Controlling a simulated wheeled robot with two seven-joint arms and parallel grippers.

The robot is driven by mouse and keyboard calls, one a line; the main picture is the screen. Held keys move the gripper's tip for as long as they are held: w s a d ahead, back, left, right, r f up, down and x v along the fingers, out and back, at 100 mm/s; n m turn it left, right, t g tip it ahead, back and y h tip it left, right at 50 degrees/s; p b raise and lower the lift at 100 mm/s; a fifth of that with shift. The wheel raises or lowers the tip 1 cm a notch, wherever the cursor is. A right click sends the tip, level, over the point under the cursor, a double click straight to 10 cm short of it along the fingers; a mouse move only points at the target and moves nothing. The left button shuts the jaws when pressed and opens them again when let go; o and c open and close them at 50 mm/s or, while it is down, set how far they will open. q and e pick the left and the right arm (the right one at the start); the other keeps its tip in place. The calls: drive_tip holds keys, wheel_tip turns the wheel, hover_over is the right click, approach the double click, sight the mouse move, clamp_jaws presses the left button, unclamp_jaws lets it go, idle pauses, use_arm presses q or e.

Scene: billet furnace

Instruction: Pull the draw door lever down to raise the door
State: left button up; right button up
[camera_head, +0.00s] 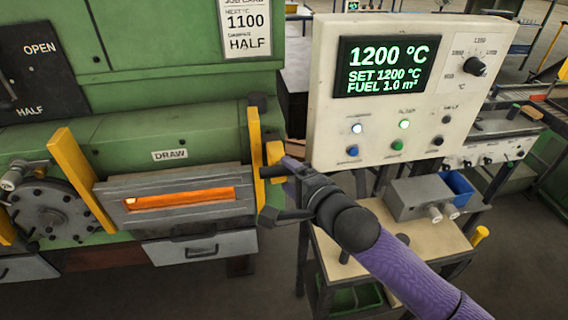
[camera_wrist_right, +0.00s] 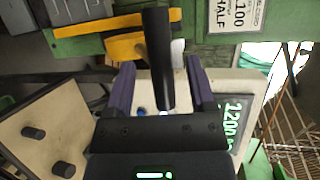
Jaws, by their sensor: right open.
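The draw door (camera_head: 220,208) is a grey panel under the DRAW label, with a glowing orange slot, between two yellow guide posts. Right of it, the yellow lever (camera_head: 273,152) has a black grip (camera_head: 275,171). My right gripper (camera_head: 281,174) is at this grip, in front of the furnace. In the right wrist view the black grip (camera_wrist_right: 158,55) sticks out between the two purple fingers of my open right gripper (camera_wrist_right: 160,82), with visible gaps on both sides. My left gripper is not in view.
The white control panel (camera_head: 330,150) reading 1200 °C stands close right of my right gripper. A bench (camera_head: 350,262) with a grey box (camera_head: 418,198) is below it. A grey drawer (camera_head: 200,247) sits under the door. A round flanged disc (camera_head: 50,212) is left of the door.

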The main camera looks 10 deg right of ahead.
sight(277, 163)
drive_tip(key=shift+x, duration=1.3)
clamp_jaws()
drive_tip(key=shift+r, duration=0.2)
